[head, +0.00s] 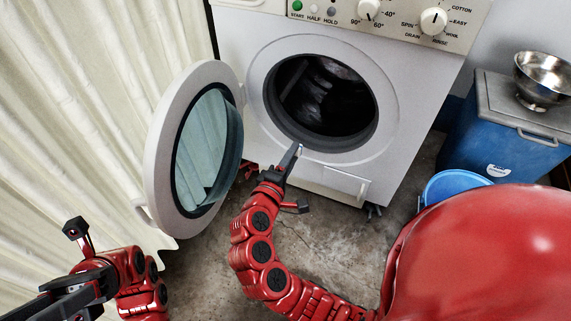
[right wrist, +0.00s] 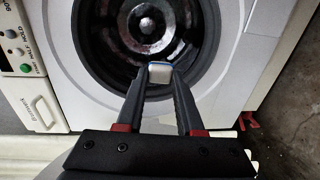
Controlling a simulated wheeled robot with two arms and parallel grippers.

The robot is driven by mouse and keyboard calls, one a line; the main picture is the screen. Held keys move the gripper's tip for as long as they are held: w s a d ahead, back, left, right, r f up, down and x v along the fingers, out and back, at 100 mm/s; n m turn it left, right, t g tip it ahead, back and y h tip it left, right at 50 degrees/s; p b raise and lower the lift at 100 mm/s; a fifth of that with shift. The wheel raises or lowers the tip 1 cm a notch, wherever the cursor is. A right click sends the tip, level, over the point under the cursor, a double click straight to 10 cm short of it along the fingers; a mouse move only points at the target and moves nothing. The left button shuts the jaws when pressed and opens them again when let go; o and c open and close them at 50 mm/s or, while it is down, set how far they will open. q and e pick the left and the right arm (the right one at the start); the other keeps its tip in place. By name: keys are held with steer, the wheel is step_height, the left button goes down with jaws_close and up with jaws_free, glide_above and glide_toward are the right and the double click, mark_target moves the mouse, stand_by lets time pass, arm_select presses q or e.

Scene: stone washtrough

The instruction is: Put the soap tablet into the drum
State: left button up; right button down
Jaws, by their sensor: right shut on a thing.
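The soap tablet (right wrist: 160,75), a small white block with a blue edge, is between the fingertips of my right gripper (right wrist: 160,82). In the head view, my right gripper (head: 294,154) is shut on it, just in front of the lower rim of the washing machine's opening; only a small pale bit of the tablet shows there. The dark drum (head: 325,95) is open to view, and its metal inside (right wrist: 115,30) shows in the right wrist view beyond the tablet. My left gripper (head: 55,303) is at the lower left, away from the machine; its fingers are unclear.
The round door (head: 152,140) stands swung open to the left, near a pale curtain (head: 80,110). A blue bucket (head: 452,185) and a blue bin (head: 500,130) with a metal bowl (head: 545,80) stand at the right. Stone floor (head: 325,225) shows below the machine.

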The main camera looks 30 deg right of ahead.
arm_select(q)
steer(key=s+a+m+t+y+b, duration=0.2)
steer(key=s+a+m+t+y, duration=0.35)
steer(key=s+t, duration=0.2)
steer(key=s+a+f+t+b, duration=0.4)
steer(key=a+f+t, duration=0.1)
steer(key=f, duration=0.1)
steer(key=shift+s+a+f+m+b, duration=0.15)
steer(key=shift+s+f+m+b, duration=0.25)
steer(key=shift+m, duration=0.05)
arm_select(e)
steer(key=x, duration=3.4)
steer(key=shift+w+a+r, duration=0.2)
steer(key=shift+w+r, duration=0.05)
steer(key=shift+r, duration=0.15)
steer(key=shift+c, duration=2.3)
jaws_free()
arm_select(q)
steer(key=shift+r, duration=0.1)
arm_select(e)
steer(key=shift+a+r, duration=0.1)
